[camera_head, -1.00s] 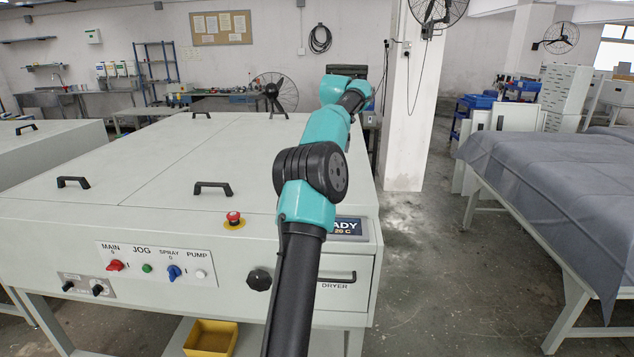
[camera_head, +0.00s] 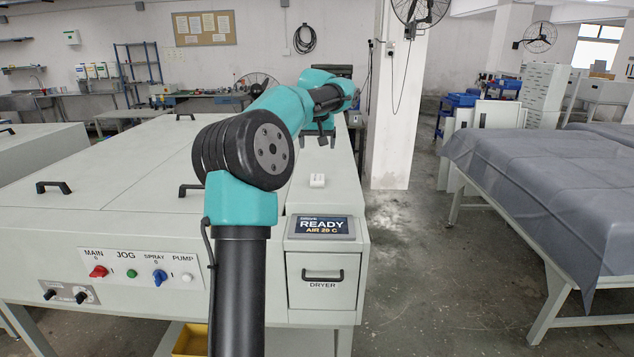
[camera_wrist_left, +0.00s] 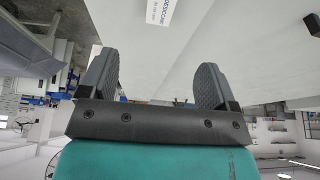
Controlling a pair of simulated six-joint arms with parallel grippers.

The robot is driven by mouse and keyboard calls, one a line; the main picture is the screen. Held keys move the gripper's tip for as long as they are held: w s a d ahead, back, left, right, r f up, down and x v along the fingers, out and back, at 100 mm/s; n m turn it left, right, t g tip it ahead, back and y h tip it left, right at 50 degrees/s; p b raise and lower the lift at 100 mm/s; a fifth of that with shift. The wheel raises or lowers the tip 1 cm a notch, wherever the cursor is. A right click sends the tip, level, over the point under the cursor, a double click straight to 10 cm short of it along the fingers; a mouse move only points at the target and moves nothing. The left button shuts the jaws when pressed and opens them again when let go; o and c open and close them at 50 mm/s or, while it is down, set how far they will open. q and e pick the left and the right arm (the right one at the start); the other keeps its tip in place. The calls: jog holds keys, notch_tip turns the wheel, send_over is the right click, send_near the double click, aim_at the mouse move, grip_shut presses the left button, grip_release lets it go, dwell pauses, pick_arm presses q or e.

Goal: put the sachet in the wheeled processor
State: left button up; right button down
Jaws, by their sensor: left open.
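The sachet (camera_head: 317,180) is a small white packet lying flat on the right-hand top strip of a large pale grey processor (camera_head: 110,210). In the left wrist view the sachet (camera_wrist_left: 161,10) shows at the top edge, cut off, with printed lettering. My left gripper (camera_head: 320,140) is beyond and above the sachet, fingers pointing down. In the left wrist view the left gripper (camera_wrist_left: 154,82) has its two dark fingers wide apart with nothing between them. No wheels show on this processor. My right gripper is not in view.
The processor's front has a READY display (camera_head: 321,226), a closed DRYER drawer (camera_head: 322,280) and a switch panel (camera_head: 140,268). Another pale machine (camera_head: 40,155) stands at left. A cloth-covered table (camera_head: 540,180) stands right, across open floor. A pillar (camera_head: 395,120) stands behind.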

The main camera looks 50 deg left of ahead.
pick_arm(q)
send_over(317, 179)
jog(key=s+d, duration=0.1)
jog(key=d, duration=0.1)
notch_tip(317, 179, down, 10)
jog(key=shift+s+a+f, duration=0.1)
jog(key=shift+s+f, duration=0.05)
jog(key=shift+x, duration=2.6)
jog(key=c, duration=1.1)
jog(key=shift+r, duration=1.85)
jog(key=s+d+r, duration=0.1)
jog(key=s+d, duration=0.8)
jog(key=d, duration=0.3)
jog(key=shift+s+d+r, duration=0.25)
jog(key=shift+s+d, duration=0.05)
jog(key=shift+d, duration=0.05)
